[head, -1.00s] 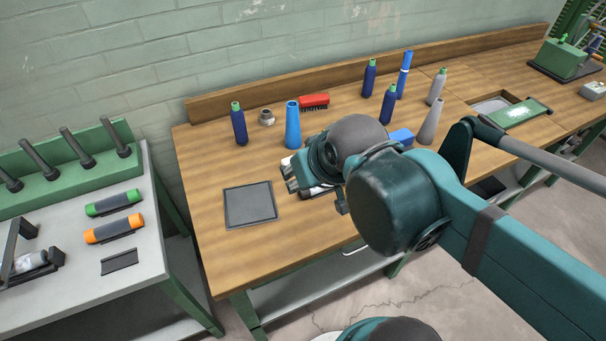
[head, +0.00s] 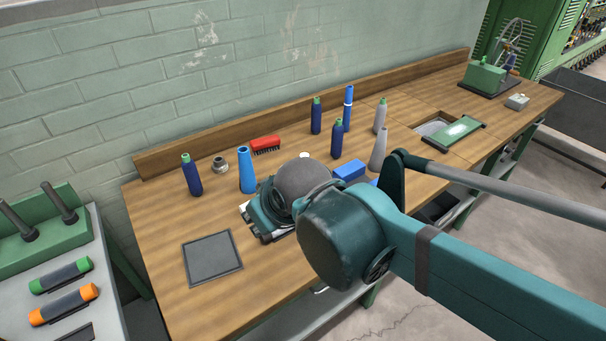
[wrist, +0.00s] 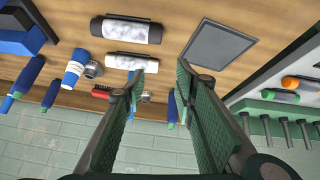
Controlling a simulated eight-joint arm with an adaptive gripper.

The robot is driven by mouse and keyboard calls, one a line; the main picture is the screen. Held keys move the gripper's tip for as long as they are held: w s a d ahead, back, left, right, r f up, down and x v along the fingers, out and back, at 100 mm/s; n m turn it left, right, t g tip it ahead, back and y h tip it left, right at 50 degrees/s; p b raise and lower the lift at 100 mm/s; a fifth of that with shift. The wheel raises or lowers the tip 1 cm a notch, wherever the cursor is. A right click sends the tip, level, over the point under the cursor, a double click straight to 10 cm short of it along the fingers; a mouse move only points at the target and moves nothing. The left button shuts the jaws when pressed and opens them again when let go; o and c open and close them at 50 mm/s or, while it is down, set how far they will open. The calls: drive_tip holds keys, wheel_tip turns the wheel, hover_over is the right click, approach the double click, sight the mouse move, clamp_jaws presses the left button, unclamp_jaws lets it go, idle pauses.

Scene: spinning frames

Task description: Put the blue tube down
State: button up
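An upright, tapered blue tube (head: 246,170) stands on the wooden bench, left of and behind my wrist in the head view. A taller, slim blue tube with a white band (head: 347,108) stands farther back; I cannot tell which one the task means. My gripper (wrist: 158,75) is open, its two green fingers well apart with nothing held between them. In the head view my wrist hides most of the gripper.
White-labelled dark cylinders (wrist: 127,29) lie near my gripper. The flat grey tray (head: 212,258) is empty.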

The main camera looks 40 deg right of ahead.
drive_tip(key=w+d+f+n+h, duration=0.4)
drive_tip(key=w+d+n, duration=0.4)
drive_tip(key=d+n, duration=0.15)
drive_tip(key=n+t+h, duration=0.3)
drive_tip(key=n+h, duration=0.2)
drive_tip(key=n, duration=1.1)
approach(307, 157)
drive_tip(key=w+d+f, duration=0.2)
drive_tip(key=w+f, duration=0.1)
drive_tip(key=f, duration=0.1)
drive_tip(key=shift+w+f, duration=0.15)
drive_tip(key=shift+w, duration=0.25)
drive_tip(key=shift+d, duration=0.15)
drive_tip(key=shift+b+x, duration=0.9)
drive_tip(key=shift+x, duration=2.55)
drive_tip(key=shift+f, duration=0.1)
drive_tip(key=shift+b+x, duration=0.55)
drive_tip(key=shift+x, duration=1.95)
drive_tip(key=shift+s+d, duration=0.1)
